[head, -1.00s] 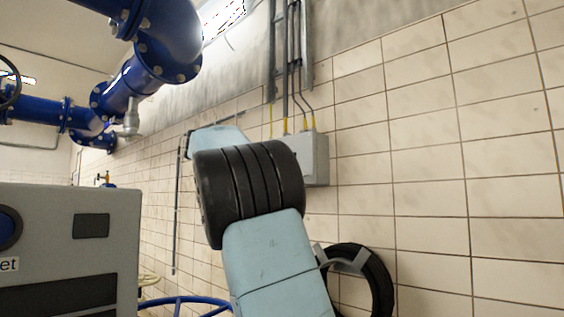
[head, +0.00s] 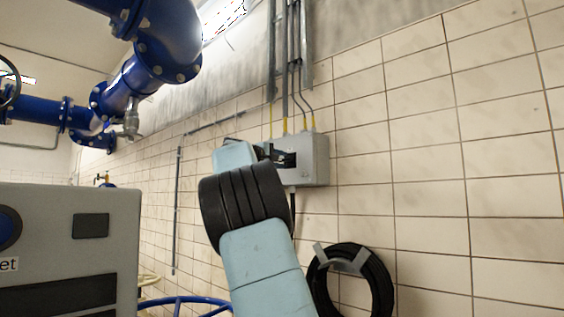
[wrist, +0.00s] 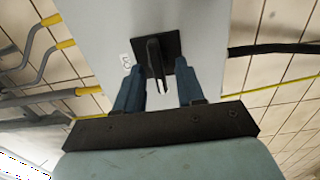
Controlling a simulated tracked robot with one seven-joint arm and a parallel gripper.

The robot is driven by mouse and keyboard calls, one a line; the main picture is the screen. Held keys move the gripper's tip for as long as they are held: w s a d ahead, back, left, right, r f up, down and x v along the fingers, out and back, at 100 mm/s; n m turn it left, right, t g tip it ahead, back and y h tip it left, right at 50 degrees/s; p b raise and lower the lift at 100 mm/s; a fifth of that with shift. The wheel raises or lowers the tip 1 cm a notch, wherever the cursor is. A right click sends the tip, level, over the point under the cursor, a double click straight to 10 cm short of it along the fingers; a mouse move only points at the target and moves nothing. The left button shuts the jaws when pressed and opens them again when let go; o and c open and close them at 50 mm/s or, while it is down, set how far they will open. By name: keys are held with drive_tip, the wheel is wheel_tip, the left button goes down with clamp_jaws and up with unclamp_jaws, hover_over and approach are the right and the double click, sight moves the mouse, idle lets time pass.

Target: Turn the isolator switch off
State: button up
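The isolator switch is a grey box (head: 312,160) on the tiled wall, with cables entering its top and one leaving below. In the wrist view its pale front (wrist: 103,45) carries a dark square plate with a black handle (wrist: 155,62). My gripper (wrist: 158,78) is open, its two blue-grey fingers on either side of the handle with gaps between. The fingertips are close to the plate; I cannot tell whether they touch it. In the head view my arm covers the left part of the box and most of the gripper.
A coiled black hose (head: 350,285) hangs on the wall below the box. A grey cabinet (head: 70,250) stands at the left, with blue pipes (head: 150,60) above. A blue handwheel (head: 185,303) is low beside my arm. The wall right of the box is clear.

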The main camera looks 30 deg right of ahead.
drive_tip(key=shift+c, duration=0.2)
clamp_jaws()
drive_tip(key=shift+f, duration=0.15)
idle(0.5)
drive_tip(key=shift+o, duration=0.2)
unclamp_jaws()
drive_tip(key=shift+a, duration=0.15)
drive_tip(key=v, duration=1.3)
drive_tip(key=shift+a, duration=0.3)
